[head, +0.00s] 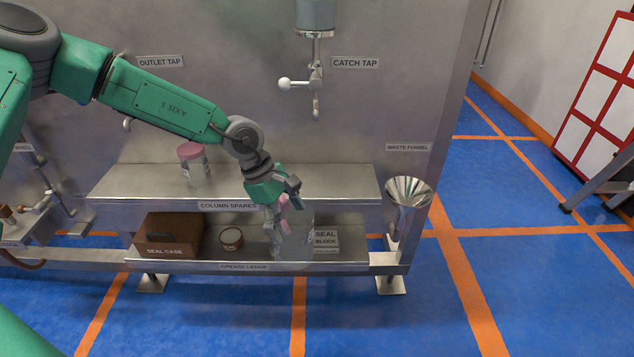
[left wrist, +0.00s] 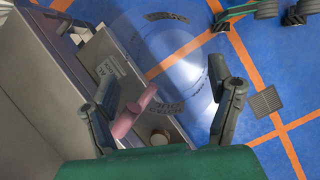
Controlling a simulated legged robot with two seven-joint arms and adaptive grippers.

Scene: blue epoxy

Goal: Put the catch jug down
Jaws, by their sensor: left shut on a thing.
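My left gripper (head: 287,190) is shut on the pink handle of a clear, see-through jug (head: 293,238). The jug hangs below the gripper, in front of the lower ledge. I cannot tell whether its base touches the ledge. In the left wrist view, the pink handle (left wrist: 134,114) is between the fingers of my left gripper (left wrist: 168,100), and the clear body with dark lettering (left wrist: 188,55) reaches away beyond them. The catch tap (head: 315,82) is above and to the right. What seems to be my right gripper (left wrist: 298,14) shows small at the wrist view's top right.
The upper shelf (head: 330,182) carries a pink-lidded jar (head: 196,170). The grease ledge (head: 200,267) holds a brown seal case (head: 168,238), a round tin (head: 231,239) and a white seal block (head: 326,240). A waste funnel (head: 408,192) stands at the right. The upper shelf's right part is clear.

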